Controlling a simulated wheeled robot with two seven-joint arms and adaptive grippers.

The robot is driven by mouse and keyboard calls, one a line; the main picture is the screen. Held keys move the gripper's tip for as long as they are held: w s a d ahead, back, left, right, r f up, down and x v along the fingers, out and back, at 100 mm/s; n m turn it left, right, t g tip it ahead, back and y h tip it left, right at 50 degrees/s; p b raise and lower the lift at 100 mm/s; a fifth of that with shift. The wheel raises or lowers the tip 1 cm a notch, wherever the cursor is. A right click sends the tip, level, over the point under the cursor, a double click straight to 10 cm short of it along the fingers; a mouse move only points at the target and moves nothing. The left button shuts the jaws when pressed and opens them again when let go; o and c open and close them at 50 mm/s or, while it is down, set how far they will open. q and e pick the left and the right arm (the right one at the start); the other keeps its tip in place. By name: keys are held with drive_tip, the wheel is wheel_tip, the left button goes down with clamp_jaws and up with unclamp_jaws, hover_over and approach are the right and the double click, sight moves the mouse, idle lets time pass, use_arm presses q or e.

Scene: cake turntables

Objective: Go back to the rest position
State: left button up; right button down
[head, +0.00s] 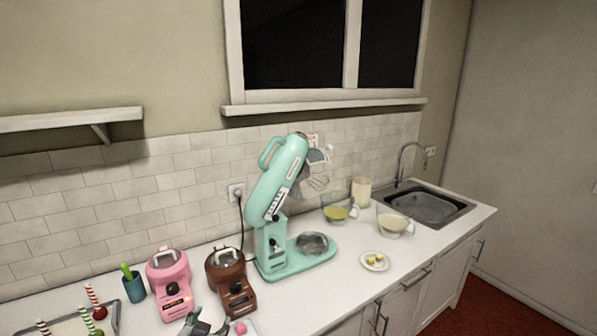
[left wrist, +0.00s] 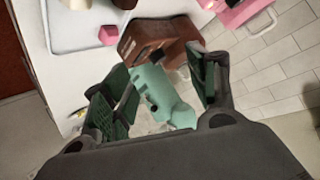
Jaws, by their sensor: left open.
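My left gripper (head: 205,326) shows at the bottom edge of the head view, in front of the pink machine (head: 171,285) and the brown machine (head: 231,283). In the left wrist view my left gripper (left wrist: 163,68) has its two green-padded fingers spread wide, with nothing held between them. The brown machine (left wrist: 155,40) and the mint stand mixer (left wrist: 160,98) show beyond the fingers. In the head view the mint stand mixer (head: 277,205) stands on the counter with its head tilted up. My right gripper is not in view.
A blue cup (head: 133,287) and a tray (head: 68,327) with striped sticks stand left. Glass bowls (head: 395,226), a small plate (head: 375,262) and a sink (head: 432,208) are right. The counter's front right is clear.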

use_arm(q)
drive_tip(key=s+f+n+g+h, duration=0.1)
drive_tip(key=s+f+g, duration=0.4)
drive_tip(key=s, duration=0.4)
drive_tip(key=s+f+g, duration=0.4)
drive_tip(key=s+f, duration=0.3)
drive_tip(key=s, duration=0.2)
wheel_tip(320, 180, down, 39)
drive_tip(key=s+a+b, duration=0.1)
drive_tip(key=s+b, duration=0.2)
drive_tip(key=b, duration=0.2)
drive_tip(key=s+a+f+g+b, duration=0.1)
drive_tip(key=s+a+f+b, duration=0.1)
drive_tip(key=s+f, duration=0.8)
drive_tip(key=s+a+f+b, duration=0.3)
drive_tip(key=s+a+f, duration=0.1)
drive_tip(key=s+f, duration=0.6)
wheel_tip(320, 180, down, 4)
drive_tip(key=shift+s+a+r+g, duration=0.25)
drive_tip(key=shift+s+a+g, duration=0.1)
drive_tip(key=shift+g, duration=0.05)
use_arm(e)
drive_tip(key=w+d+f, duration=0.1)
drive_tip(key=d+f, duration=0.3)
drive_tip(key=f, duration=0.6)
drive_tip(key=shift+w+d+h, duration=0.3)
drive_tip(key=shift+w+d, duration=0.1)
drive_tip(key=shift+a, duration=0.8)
